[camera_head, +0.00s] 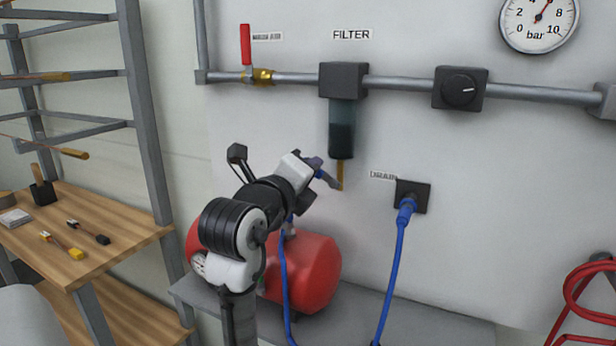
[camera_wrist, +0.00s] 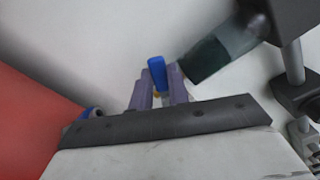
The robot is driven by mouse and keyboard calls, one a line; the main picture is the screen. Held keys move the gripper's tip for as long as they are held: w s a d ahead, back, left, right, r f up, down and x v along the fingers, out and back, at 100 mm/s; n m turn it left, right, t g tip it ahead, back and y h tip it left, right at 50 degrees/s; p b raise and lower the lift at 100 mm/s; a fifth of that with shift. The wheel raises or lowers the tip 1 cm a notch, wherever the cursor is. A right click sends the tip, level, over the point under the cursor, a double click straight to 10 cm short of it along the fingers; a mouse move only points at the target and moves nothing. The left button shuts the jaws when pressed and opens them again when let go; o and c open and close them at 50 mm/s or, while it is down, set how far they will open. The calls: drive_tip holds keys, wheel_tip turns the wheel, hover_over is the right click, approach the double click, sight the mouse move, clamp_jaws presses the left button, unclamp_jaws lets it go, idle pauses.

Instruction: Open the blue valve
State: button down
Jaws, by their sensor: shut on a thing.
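The blue valve's handle (camera_wrist: 157,70) stands upright between the two fingers of my gripper (camera_wrist: 158,90) in the wrist view. My gripper is shut on it. In the head view my gripper (camera_head: 328,178) reaches to the brass drain stem (camera_head: 340,174) under the filter (camera_head: 342,130). The fingers cover most of the valve there, so its exact handle angle cannot be told. The dark filter bowl (camera_wrist: 208,60) shows to the right of the fingers in the wrist view.
A grey pipe (camera_head: 400,84) runs along the wall with a red lever (camera_head: 245,45), a black knob (camera_head: 460,90) and a gauge (camera_head: 540,22). A red tank (camera_head: 315,275) sits below my arm. A blue hose (camera_head: 395,265) hangs from the drain socket (camera_head: 418,192).

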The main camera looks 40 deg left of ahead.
drive_tip(key=c, duration=1.3)
unclamp_jaws()
drive_tip(key=shift+c, duration=0.2)
drive_tip(key=shift+s, duration=0.1)
drive_tip(key=b+v, duration=0.2)
drive_tip(key=v, duration=1.1)
drive_tip(key=shift+s+d+b, duration=0.15)
drive_tip(key=shift+s+b, duration=0.15)
drive_tip(key=shift+b, duration=0.1)
